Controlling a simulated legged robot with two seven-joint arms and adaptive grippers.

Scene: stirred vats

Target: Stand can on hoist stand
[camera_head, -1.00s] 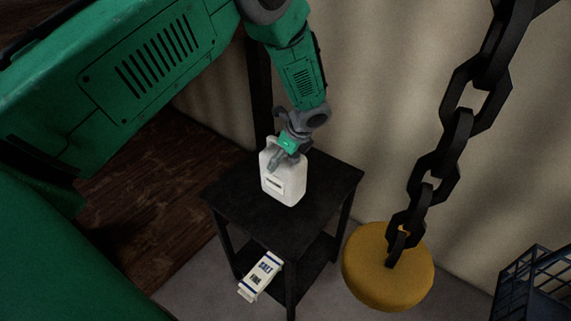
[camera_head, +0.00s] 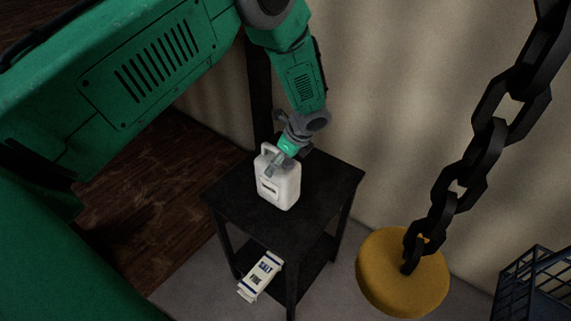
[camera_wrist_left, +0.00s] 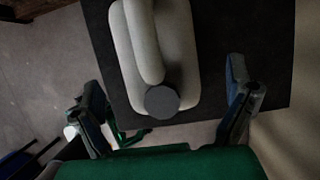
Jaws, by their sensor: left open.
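The can (camera_head: 279,188) is a white jug with a handle and a small label. It stands upright on the black stand (camera_head: 325,180), a small square table with a lower shelf. In the left wrist view the can (camera_wrist_left: 178,60) shows from above, with a grey round cap at its near end. My left gripper (camera_head: 280,160) is open at the can's top. In the left wrist view its fingers (camera_wrist_left: 166,80) are spread to either side of the can, with gaps showing. My right gripper is not in view.
A yellow disc (camera_head: 402,275) hangs on a heavy dark chain (camera_head: 466,180) right of the stand. A white salt carton (camera_head: 261,275) is at the stand's lower shelf. A dark blue wire crate (camera_head: 535,290) is at lower right. A pale wall is close behind.

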